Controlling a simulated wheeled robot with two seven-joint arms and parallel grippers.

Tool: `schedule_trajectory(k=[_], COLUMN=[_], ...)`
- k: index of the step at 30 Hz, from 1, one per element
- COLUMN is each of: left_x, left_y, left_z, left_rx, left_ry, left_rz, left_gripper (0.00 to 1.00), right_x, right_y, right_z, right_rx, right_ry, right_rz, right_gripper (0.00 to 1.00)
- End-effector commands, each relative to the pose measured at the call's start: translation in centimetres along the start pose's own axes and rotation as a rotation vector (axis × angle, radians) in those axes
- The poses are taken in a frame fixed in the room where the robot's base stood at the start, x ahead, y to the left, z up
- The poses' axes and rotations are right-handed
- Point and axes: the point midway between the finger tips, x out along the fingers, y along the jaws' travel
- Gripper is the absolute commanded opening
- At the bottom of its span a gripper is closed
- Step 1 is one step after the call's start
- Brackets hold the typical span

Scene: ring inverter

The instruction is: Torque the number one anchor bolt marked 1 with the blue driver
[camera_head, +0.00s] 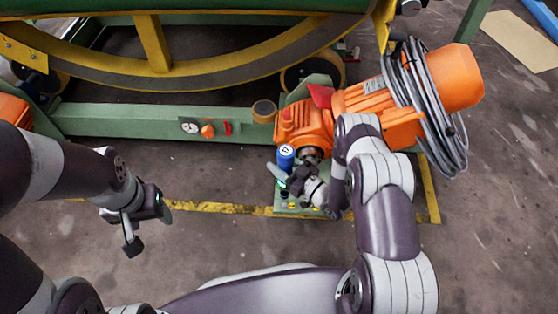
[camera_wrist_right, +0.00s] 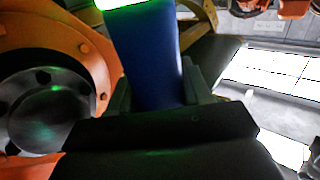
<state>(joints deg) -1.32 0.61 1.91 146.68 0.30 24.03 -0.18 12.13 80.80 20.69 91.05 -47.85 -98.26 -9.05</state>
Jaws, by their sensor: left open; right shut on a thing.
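The blue driver (camera_head: 286,162), with a white marked top, stands roughly upright beside the orange motor. My right gripper (camera_head: 290,178) is shut around it. In the right wrist view the blue driver (camera_wrist_right: 150,60) sits between the two fingers (camera_wrist_right: 158,95), with a bright green glow at its upper end. The driver's lower tip is hidden by the gripper. Below it is a green base plate (camera_head: 279,208) with small bolt heads; I cannot read a mark 1 on any of them. My left gripper (camera_head: 140,217) is open and empty over the floor at the left.
The orange motor (camera_head: 305,127) with coiled grey cable (camera_head: 425,110) stands close behind my right gripper. A large yellow ring (camera_head: 190,75) spans the back. Floor at the front left is clear.

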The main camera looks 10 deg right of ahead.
Motion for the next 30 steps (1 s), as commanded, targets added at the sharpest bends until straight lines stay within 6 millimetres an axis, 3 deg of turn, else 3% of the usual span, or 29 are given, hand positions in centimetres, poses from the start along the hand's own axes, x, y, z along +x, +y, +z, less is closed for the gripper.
schedule_trajectory(k=[5, 24, 30], left_x=[-0.4, 4.3, 4.7], left_y=[0.0, 0.0, 0.0], left_z=[0.0, 0.5, 0.6], left_rx=[0.0, 0.0, 0.0], left_ry=[0.0, 0.0, 0.0], left_rz=[0.0, 0.0, 0.0], left_gripper=[0.61, 0.61, 0.61], right_x=[-0.1, -0.1, -0.1], right_y=[0.1, 0.1, 0.1], right_z=[-0.3, 5.5, 6.1], right_rx=[-0.005, -0.004, -0.005], right_ry=[0.005, 0.005, 0.006], right_rz=[-0.001, -0.002, -0.002], right_gripper=[0.03, 0.03, 0.03])
